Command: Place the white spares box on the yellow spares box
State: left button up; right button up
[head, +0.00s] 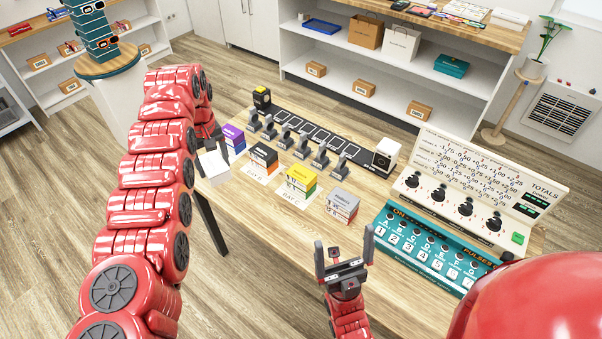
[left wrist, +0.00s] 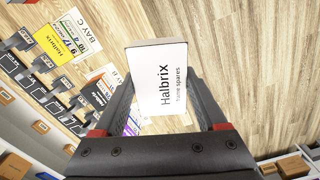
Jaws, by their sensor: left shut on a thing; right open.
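The white spares box (head: 213,164) is between the fingers of my left gripper (head: 208,146), off the left edge of the worktable. In the left wrist view the white box (left wrist: 160,80) shows its "Halbrix frame spares" face, with a dark finger on each side. The yellow spares box (head: 301,177) tops a stack of coloured boxes by the BAY C card, to the right of the white box and apart from it. It also shows in the left wrist view (left wrist: 47,44). My right gripper (head: 344,244) is open and empty at the table's front edge.
A black-and-orange stack (head: 263,156) and a purple-topped stack (head: 234,136) stand left of the yellow box; a grey stack (head: 343,204) stands right. Behind is a black rack (head: 320,130) with several grey levers. A teal button panel (head: 430,245) fills the right side.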

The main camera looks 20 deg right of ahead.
aim_at(225, 162)
pick_arm(q)
jog(key=shift+d+r, duration=0.1)
jog(key=shift+d, duration=0.05)
jog(key=shift+s+d+f, duration=0.1)
jog(key=shift+d+f, duration=0.05)
jog(key=shift+f, duration=0.1)
jog(key=shift+d+f+n, duration=0.3)
jog(key=shift+d, duration=0.25)
jog(key=shift+s+f, duration=0.1)
jog(key=shift+f, duration=0.1)
jog(key=shift+d+f, duration=0.25)
jog(key=shift+d, duration=0.4)
jog(key=shift+s+d+f+n, duration=0.2)
jog(key=shift+d+f, duration=0.05)
jog(key=shift+d, duration=0.15)
jog(key=shift+s+d+f+n, duration=0.15)
jog(key=shift+d+f+n, duration=0.1)
jog(key=shift+d, duration=0.15)
jog(key=shift+d+f, duration=0.1)
jog(key=shift+s+d+f, duration=0.1)
jog(key=shift+d+f, duration=0.15)
jog(key=shift+d, duration=0.05)
